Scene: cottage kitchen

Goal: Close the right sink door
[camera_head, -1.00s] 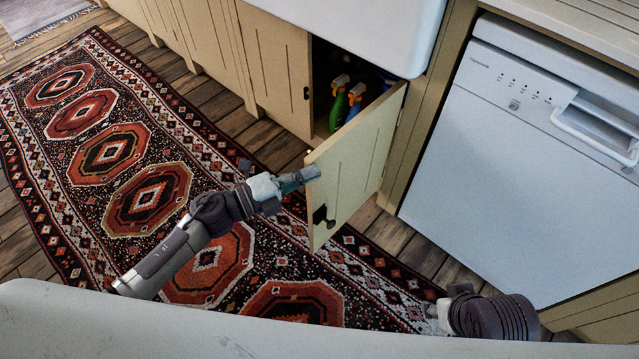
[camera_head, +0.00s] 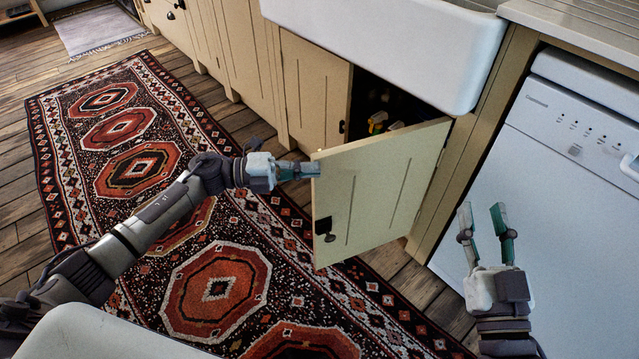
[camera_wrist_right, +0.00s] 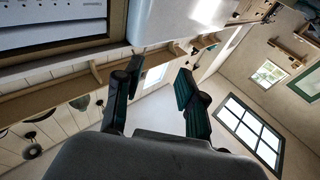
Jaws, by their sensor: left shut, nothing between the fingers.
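The right sink door (camera_head: 378,196) is a cream panel with a dark handle (camera_head: 325,229) near its free edge. It stands open, swung out from the cabinet below the white sink (camera_head: 400,45). My left gripper (camera_head: 318,169) is shut and empty, its fingertips at the upper free corner of the door; I cannot tell whether they touch it. My right gripper (camera_head: 484,215) is open and empty in front of the dishwasher, pointing up, right of the door and apart from it. Its open fingers also show in the right wrist view (camera_wrist_right: 155,88).
The left sink door (camera_head: 312,88) is closed. Bottles (camera_head: 377,121) stand in the dark cabinet, mostly hidden behind the open door. A white dishwasher (camera_head: 570,170) fills the right. A patterned rug (camera_head: 215,285) lies on the wooden floor below my left arm.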

